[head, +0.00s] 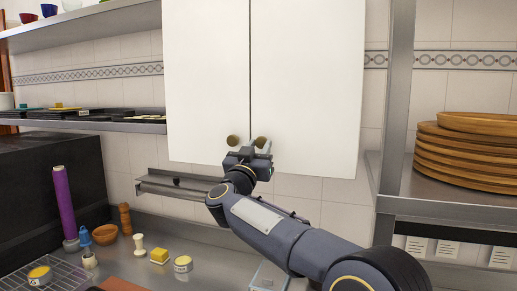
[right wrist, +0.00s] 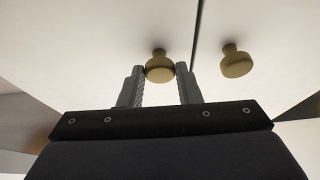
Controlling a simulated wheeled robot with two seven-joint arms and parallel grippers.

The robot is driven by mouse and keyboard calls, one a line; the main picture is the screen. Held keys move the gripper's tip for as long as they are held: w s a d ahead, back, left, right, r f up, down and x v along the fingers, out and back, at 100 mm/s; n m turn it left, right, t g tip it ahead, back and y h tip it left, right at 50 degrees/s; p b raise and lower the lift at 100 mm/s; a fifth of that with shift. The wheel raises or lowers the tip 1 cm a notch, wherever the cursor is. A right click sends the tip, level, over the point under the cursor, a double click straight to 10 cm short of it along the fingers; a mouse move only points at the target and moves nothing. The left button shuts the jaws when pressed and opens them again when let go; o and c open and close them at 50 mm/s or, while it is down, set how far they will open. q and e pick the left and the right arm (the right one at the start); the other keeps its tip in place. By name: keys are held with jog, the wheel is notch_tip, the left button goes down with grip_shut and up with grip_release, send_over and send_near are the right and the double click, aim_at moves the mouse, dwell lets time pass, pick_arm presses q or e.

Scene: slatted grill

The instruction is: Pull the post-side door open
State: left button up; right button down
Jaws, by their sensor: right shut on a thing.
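The white cabinet has two flat doors side by side, and both look closed with a thin dark seam between them. The post-side door (head: 308,80) is the right one in the head view, nearer the metal post (head: 396,100). Its round brass knob (head: 261,142) is low by the seam. My right gripper (head: 257,149) is shut on this knob. In the right wrist view the fingers stand on both sides of the knob (right wrist: 160,70). The other door (head: 207,75) has a matching knob (head: 232,140), free beside the gripper. My left gripper is out of view.
A steel shelf with stacked wooden plates (head: 465,150) stands right of the post. Left are shelves with bowls and trays (head: 90,115). Below is a counter with a purple roll (head: 64,203), a wooden bowl (head: 104,234) and small items. Space before the doors holds only my arm.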

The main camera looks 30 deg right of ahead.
jog(key=shift+s+a+f+t+b, duration=0.1)
jog(key=shift+s+a+t+b, duration=0.1)
jog(key=shift+s+t+b, duration=0.15)
jog(key=s+a+n+t+y+b, duration=0.4)
jog(key=s+n+t+y+b, duration=0.3)
jog(key=s+y, duration=0.75)
jog(key=s+d+n+g+y+b, duration=0.1)
jog(key=s+d+n+y+b, duration=0.2)
jog(key=s+y, duration=0.3)
jog(key=s+d+n+g+y+b, duration=0.1)
jog(key=s+d+n+y+b, duration=0.2)
jog(key=s, duration=1)
jog(key=shift+s+d+r+n+y, duration=0.25)
jog(key=shift+d+n+y, duration=0.95)
jog(key=shift+y, duration=1.05)
jog(key=shift+g, duration=0.25)
